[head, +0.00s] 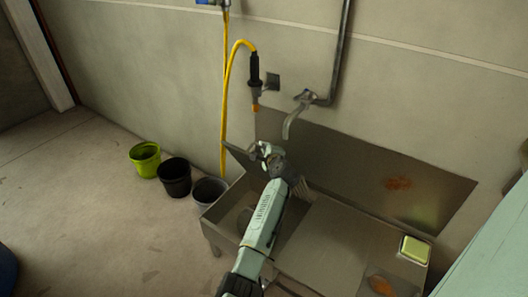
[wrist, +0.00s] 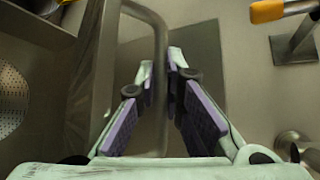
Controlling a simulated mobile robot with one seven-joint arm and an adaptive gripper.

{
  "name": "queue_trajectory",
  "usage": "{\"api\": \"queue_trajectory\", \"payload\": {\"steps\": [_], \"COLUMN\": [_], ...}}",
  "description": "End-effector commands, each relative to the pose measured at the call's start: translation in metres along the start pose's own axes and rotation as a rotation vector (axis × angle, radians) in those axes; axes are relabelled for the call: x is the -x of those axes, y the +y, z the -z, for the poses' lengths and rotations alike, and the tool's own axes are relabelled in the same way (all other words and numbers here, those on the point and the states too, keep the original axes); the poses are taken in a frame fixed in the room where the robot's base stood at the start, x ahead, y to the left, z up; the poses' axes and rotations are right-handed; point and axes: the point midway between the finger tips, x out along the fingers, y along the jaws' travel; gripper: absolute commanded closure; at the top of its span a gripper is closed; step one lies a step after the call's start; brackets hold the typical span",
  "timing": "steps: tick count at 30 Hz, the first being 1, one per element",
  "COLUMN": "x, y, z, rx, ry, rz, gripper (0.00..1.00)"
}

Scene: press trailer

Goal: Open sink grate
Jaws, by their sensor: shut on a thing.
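The sink grate (wrist: 159,38) shows in the wrist view as a bent grey metal bar running between my fingers. My gripper (wrist: 160,75) is shut on this bar, with the purple finger pads on both sides of it. In the head view my gripper (head: 262,150) is at the back left of the metal sink (head: 222,212), above its basin. A thin grey edge beside it, likely the grate (head: 238,157), stands tilted up above the sink rim. My arm hides much of the basin and the rest of the grate.
A faucet (head: 292,117) and a yellow hose with a spray nozzle (head: 255,75) are on the wall close behind my gripper. Green (head: 145,160), black (head: 174,178) and grey (head: 209,191) buckets stand left of the sink. A sponge (head: 415,249) lies at right.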

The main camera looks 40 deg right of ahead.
Motion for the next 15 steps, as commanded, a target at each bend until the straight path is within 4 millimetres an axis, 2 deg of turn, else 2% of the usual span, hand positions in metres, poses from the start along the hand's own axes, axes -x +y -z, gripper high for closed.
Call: {"api": "queue_trajectory", "payload": {"steps": [8,9,15], "x": [-0.0004,-0.0004,-0.0003], "y": [-0.0012,-0.0011,-0.0008], "z": [-0.0022,-0.0022,-0.0017], "rx": [0.004,0.004,0.002], "ry": [-0.003,-0.003,-0.002], "rz": [0.001,0.001,0.001], "gripper": [1.00,0.88,0.75]}}
